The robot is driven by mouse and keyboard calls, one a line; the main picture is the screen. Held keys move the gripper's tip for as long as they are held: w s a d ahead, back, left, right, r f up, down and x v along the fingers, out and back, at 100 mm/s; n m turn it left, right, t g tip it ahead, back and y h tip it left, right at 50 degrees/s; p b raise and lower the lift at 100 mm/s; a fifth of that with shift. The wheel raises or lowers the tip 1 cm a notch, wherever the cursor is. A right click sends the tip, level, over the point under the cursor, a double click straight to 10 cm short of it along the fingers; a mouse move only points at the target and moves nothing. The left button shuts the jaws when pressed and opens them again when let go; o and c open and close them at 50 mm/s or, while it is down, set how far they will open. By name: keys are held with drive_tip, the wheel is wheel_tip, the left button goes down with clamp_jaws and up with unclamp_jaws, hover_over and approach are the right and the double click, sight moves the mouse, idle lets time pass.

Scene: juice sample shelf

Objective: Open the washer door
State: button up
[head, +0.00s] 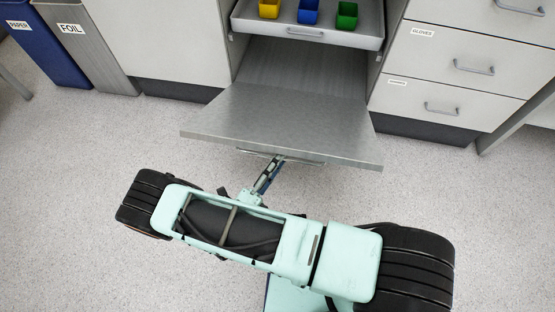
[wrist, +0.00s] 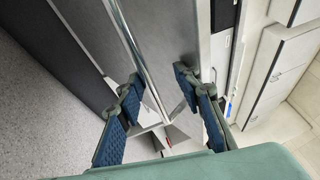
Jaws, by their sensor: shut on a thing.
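The washer door (head: 285,118) is a grey metal panel. In the head view it is folded down and lies nearly level, sticking out from the cabinet front below a drawer. Its bar handle (head: 311,163) runs along the outer edge. My gripper (head: 277,160) is at this handle, shut on it, with the fingertips partly hidden under the door edge. In the wrist view my gripper (wrist: 160,82) has its two blue-padded fingers on either side of the shiny handle bar (wrist: 132,38), with the door panel (wrist: 92,40) beside it.
Closed drawers (head: 450,60) stand right. A grey FOIL bin (head: 88,50) and blue PAPER bin (head: 45,45) stand left. Floor beside the door is clear.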

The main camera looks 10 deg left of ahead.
drive_tip(key=shift+s+r, duration=0.1)
drive_tip(key=shift+r, duration=0.55)
drive_tip(key=shift+a+f, duration=0.1)
drive_tip(key=shift+f, duration=0.05)
drive_tip(key=s+a+f, duration=0.3)
drive_tip(key=a+f, duration=0.2)
drive_tip(key=f, duration=0.5)
drive_tip(key=shift+s+f, duration=0.25)
drive_tip(key=shift+s, duration=0.15)
idle(0.3)
drive_tip(key=shift+o, duration=0.2)
drive_tip(key=shift+d, duration=0.1)
